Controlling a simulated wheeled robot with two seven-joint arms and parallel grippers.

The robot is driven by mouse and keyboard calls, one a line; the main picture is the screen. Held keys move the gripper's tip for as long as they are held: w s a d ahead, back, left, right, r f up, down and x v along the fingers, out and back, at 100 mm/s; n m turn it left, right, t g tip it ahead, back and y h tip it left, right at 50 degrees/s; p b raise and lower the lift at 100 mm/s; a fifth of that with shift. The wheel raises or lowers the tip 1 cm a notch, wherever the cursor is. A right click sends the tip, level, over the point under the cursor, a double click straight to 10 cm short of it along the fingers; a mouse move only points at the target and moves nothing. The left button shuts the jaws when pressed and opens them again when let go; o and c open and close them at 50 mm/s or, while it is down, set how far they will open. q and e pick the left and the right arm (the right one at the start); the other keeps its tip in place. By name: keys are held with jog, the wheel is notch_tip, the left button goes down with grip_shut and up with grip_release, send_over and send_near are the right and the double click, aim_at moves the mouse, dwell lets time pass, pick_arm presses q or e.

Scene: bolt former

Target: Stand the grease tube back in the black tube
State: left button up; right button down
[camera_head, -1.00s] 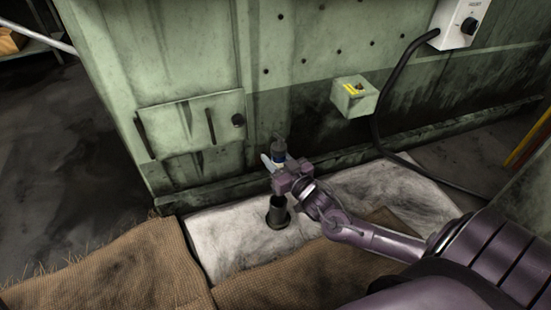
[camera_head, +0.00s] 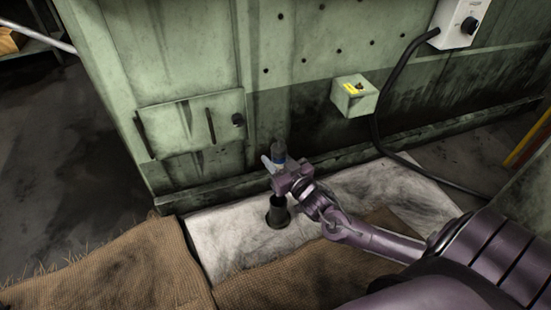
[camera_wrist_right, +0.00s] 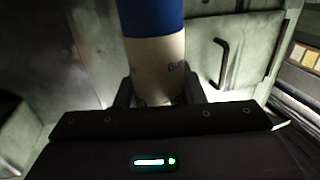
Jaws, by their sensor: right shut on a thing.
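The black tube (camera_head: 278,214) stands upright on the pale stained sheet in the head view, its mouth upward. My right gripper (camera_head: 280,172) is just above it and shut on the grease tube (camera_head: 279,152). In the right wrist view the grease tube (camera_wrist_right: 158,60) shows a blue band and a cream body between the two fingers. Its lower end is hidden behind the gripper in the head view, so I cannot tell whether it enters the black tube. My left gripper is out of view.
The green machine wall (camera_head: 300,60) rises close behind, with a hatch (camera_head: 195,122) and a small green box (camera_head: 354,95). A black cable (camera_head: 378,130) hangs at the right. Brown sacking (camera_head: 110,270) covers the front floor. The pale sheet (camera_head: 225,240) is clear left of the tube.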

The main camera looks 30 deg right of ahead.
jog(key=shift+f, duration=0.1)
jog(key=shift+f+b, duration=1.2)
jog(key=shift+f, duration=1)
jog(key=shift+p, duration=0.3)
jog(key=shift+f, duration=0.1)
dwell(0.5)
jog(key=shift+f+b, duration=2.1)
jog(key=shift+f, duration=1.35)
